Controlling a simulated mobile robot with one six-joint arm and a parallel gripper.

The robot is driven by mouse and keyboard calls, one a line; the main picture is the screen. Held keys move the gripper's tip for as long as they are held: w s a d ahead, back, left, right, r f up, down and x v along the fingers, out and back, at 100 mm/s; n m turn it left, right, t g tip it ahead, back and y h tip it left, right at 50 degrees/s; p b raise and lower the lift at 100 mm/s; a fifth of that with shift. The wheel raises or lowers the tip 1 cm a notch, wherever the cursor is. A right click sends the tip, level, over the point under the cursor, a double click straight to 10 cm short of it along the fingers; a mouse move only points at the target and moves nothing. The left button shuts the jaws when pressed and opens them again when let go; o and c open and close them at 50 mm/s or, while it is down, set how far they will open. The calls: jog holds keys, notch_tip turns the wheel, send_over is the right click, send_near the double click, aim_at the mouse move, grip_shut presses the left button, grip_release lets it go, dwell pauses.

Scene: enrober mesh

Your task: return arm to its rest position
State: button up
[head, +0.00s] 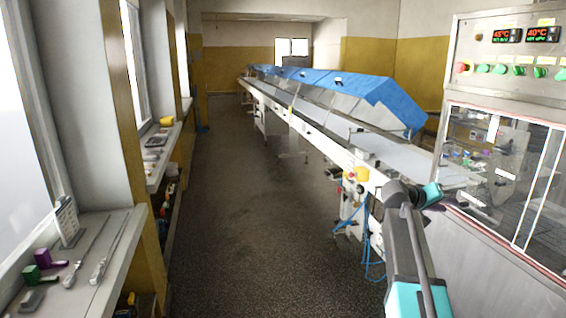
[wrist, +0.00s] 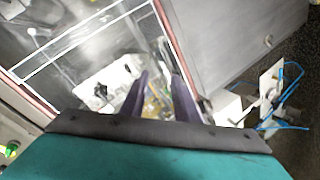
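My gripper (wrist: 160,88) shows in the wrist view, with its two dark purple fingers apart and nothing visible held between them. Below the fingers are the dark band and teal body of my wrist. In the head view my teal and grey arm rises from the lower right, reaching toward the near end of the conveyor line (head: 290,112) and the glazed machine cabinet (head: 455,122). In the wrist view the fingers point over the cabinet's edge and pale machine parts, which are blurred.
A control panel (head: 485,42) with lit displays and buttons tops the cabinet. Blue covers (head: 385,98) stand over the conveyor. Blue hoses (head: 368,258) hang at its near end. A window sill (head: 85,262) at left holds tools and small items. The aisle floor (head: 240,220) is clear.

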jog(key=s+a+f+n+g+y, duration=0.1)
jog(key=a+f, duration=0.3)
jog(key=f, duration=0.8)
jog(key=s+a+f+n+y, duration=0.1)
jog(key=a+f+y, duration=0.15)
jog(key=f, duration=0.95)
jog(key=s+a+f+n+g+y, duration=0.1)
jog(key=s+a+f, duration=0.25)
jog(key=f, duration=0.45)
jog(key=s+a+f+g, duration=0.1)
jog(key=s+a+f, duration=0.2)
jog(key=s+f, duration=0.3)
jog(key=s+a+f+n+g+y, duration=0.1)
jog(key=s+a+f, duration=0.2)
jog(key=f, duration=0.6)
jog(key=s+a+f+g+y, duration=0.15)
jog(key=s+a+f, duration=0.25)
jog(key=s+f, duration=0.45)
jog(key=s+a+f+g+y, duration=0.1)
jog(key=s+a+f+g, duration=0.1)
jog(key=s+a+f, duration=0.6)
jog(key=s+a+f+g+y, duration=0.1)
jog(key=s+a+y, duration=0.1)
jog(key=s, duration=0.7)
jog(key=s+a+f+g+y, duration=0.1)
jog(key=s+a, duration=0.3)
jog(key=s, duration=0.5)
jog(key=shift+s+a+f+m+g+y, duration=0.2)
jog(key=shift+s+a+m+g+y, duration=0.25)
jog(key=shift+y, duration=0.45)
